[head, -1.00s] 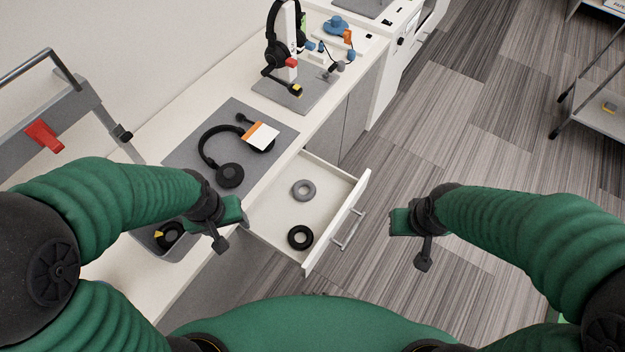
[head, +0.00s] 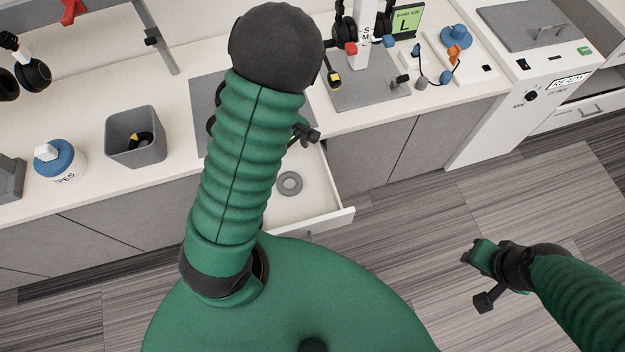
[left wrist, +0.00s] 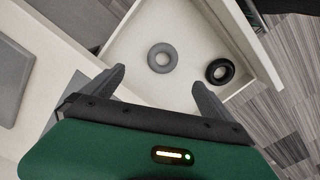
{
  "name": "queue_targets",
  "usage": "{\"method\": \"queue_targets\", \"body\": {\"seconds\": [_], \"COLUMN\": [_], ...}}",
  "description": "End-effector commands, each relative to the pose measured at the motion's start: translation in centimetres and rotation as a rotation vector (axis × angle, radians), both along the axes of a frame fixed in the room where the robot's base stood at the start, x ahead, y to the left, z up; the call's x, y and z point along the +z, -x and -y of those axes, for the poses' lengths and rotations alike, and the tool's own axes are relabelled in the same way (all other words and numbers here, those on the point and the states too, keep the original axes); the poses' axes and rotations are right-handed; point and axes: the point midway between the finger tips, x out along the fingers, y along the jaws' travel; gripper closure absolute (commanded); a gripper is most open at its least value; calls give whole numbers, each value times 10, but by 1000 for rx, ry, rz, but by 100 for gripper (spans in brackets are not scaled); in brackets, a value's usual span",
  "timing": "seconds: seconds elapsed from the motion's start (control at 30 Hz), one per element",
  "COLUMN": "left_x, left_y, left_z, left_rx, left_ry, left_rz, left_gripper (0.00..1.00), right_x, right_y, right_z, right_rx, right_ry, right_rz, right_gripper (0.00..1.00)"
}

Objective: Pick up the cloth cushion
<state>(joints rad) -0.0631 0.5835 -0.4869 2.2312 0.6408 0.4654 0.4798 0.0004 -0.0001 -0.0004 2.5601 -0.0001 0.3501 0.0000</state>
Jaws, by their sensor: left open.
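The grey ring-shaped cushion (head: 289,183), which looks like the cloth one, lies flat in the open white drawer. In the left wrist view the grey cushion (left wrist: 162,58) lies beyond and between my fingertips, apart from them. A black ring cushion (left wrist: 220,71) lies to its right, beyond the right finger; my arm hides it in the head view. My left gripper (left wrist: 158,82) is open and empty, over the drawer. In the head view my left arm mostly covers this gripper. My right gripper (head: 475,252) is out over the floor at the right, its jaw gap unclear.
The drawer (head: 335,218) sticks out from the counter; its walls surround the cushions. A grey bin (head: 135,150) and a blue-lidded tub (head: 58,160) stand on the counter at left. A headset stand (head: 364,40) is behind. The floor at right is clear.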

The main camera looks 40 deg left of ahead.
Motion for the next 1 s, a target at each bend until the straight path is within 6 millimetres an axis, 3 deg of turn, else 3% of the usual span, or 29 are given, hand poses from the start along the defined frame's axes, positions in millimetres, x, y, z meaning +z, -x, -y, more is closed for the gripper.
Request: {"method": "queue_targets", "body": {"seconds": [0.4,0.63,0.83,1.0], "left_x": [-95,-121,-159,-167], "left_y": [1,2,7,6], "left_z": [8,8,3,4], "left_rx": [1,1,2,0], "left_ry": [-11,-11,-8,-10], "left_rz": [-6,-4,-5,-4], "left_gripper": [2,2,2,2], "right_x": [-37,-45,-59,-60], "right_y": [0,0,0,0], "right_z": [-1,-1,-1,-1], "right_rx": [1,0,1,1], "right_ry": [0,0,0,0], "right_rz": [0,0,0,0], "right_gripper": [66,66,66,66]}}
